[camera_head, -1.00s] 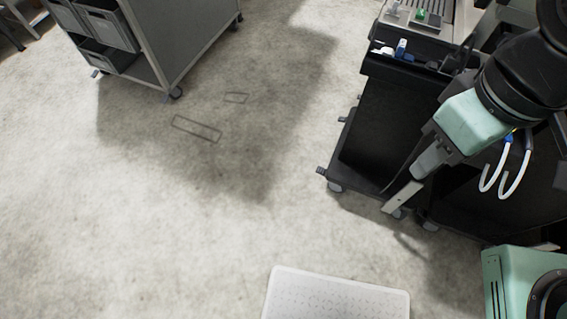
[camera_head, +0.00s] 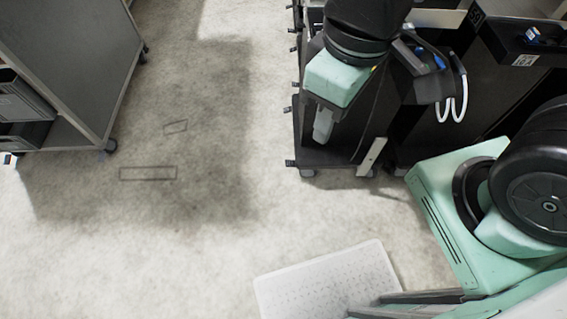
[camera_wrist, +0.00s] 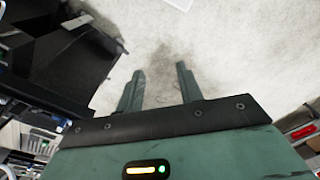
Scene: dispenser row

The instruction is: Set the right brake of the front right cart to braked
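A black cart (camera_head: 314,154) stands right of centre in the head view, just behind and beside my gripper. A small dark tab (camera_head: 290,163) sticks out at its near left base corner, above a grey caster (camera_head: 308,173). I cannot tell which tab is the right brake or whether it is set. My gripper (camera_head: 348,145) points down in front of the cart's near end, low over its base. In the wrist view my gripper (camera_wrist: 160,75) has its two fingers apart with only floor between them. The dark cart (camera_wrist: 70,65) fills the left of that view.
Another black cart (camera_head: 505,85) stands to the right. A grey shelf cart (camera_head: 75,60) with bins stands at the left. A white perforated plate (camera_head: 325,285) lies low at the bottom of the view. The pale floor (camera_head: 215,240) between is open.

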